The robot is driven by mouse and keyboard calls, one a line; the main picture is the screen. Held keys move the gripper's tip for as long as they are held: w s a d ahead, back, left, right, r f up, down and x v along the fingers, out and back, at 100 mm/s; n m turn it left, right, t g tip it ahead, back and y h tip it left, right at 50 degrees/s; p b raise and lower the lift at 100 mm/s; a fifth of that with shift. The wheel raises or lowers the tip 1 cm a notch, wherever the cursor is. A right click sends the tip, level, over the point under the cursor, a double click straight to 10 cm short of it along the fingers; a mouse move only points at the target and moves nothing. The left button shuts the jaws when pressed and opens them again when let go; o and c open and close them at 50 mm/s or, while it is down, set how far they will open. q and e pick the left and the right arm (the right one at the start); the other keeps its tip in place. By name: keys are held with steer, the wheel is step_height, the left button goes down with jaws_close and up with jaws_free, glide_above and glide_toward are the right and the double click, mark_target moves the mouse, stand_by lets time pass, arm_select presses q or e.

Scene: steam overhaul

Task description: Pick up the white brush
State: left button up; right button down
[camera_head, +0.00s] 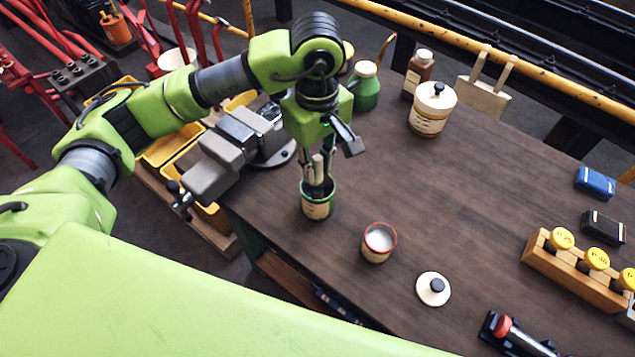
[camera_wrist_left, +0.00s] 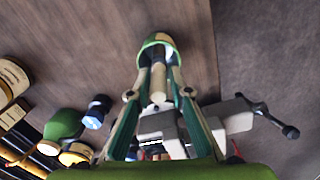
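A small can with a green rim (camera_head: 317,206) stands upright on the bench and shows in the left wrist view (camera_wrist_left: 158,40) too. Cream-white handles (camera_head: 317,168) stick up out of it; in the left wrist view a pale handle (camera_wrist_left: 158,84) lies between my fingers. I cannot tell for sure which handle is the white brush, and its lower end is hidden in the can. My left gripper (camera_head: 318,183) points down over the can with its fingers on both sides of the handles. Whether the fingers press on a handle is unclear. My right gripper is not in view.
A grey vise (camera_head: 236,150) stands close left of the can. An open red-rimmed tin (camera_head: 378,243) and a white lid (camera_head: 433,289) lie to its right. A green bottle (camera_head: 364,88) and a cream jar (camera_head: 432,108) stand behind. The bench centre is clear.

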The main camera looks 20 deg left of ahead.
mark_target(318, 184)
arm_select(q)
steer(key=shift+f, duration=0.35)
steer(key=shift+s+f+p, duration=0.1)
steer(key=shift+f+p, duration=0.4)
steer(key=shift+p, duration=0.05)
step_height(318, 184, down, 4)
steer(key=shift+r+p, duration=0.25)
steer(key=shift+p, duration=0.7)
steer(key=shift+f, duration=0.45)
jaws_close()
